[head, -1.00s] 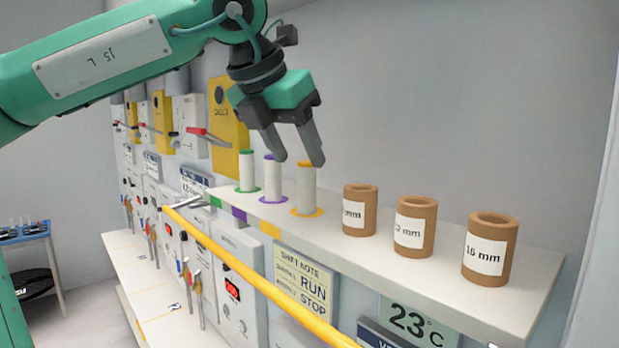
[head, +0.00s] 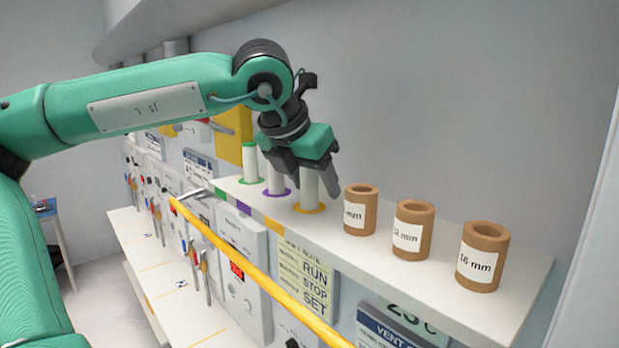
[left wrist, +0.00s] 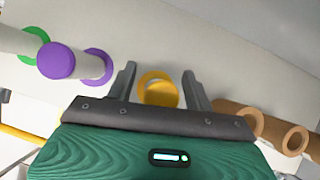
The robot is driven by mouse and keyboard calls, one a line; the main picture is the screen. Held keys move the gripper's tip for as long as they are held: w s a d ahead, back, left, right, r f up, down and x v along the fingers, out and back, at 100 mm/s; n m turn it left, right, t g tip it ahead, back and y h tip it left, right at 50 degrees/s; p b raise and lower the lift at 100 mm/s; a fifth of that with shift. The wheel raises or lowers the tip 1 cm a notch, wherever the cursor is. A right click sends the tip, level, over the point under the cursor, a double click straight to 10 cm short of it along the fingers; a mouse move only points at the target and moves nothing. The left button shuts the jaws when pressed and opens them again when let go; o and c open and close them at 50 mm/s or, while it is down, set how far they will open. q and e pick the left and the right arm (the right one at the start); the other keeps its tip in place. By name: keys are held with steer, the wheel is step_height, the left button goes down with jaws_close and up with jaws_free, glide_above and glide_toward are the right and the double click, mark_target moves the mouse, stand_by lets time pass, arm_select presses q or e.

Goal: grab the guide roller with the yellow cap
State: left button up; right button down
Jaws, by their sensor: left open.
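The guide roller with the yellow cap (head: 309,190) stands upright on the shelf in a yellow ring. In the head view its cap is hidden behind my left gripper (head: 313,186). In the left wrist view the yellow cap (left wrist: 163,95) shows between the two open fingers of my left gripper (left wrist: 160,82). The fingers are on either side of the roller, with visible gaps. The white roller with the purple cap (left wrist: 57,61) and the one with the green cap (head: 249,163) stand to its left. My right gripper is not in view.
Several brown cores stand right of the roller, the nearest being a labelled core (head: 361,210). The white shelf (head: 400,268) ends at the right. A yellow rail (head: 250,275) runs in front, below the shelf. A wall is behind.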

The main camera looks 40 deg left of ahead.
arm_select(q)
jaws_close()
steer(key=shift+r, duration=0.1)
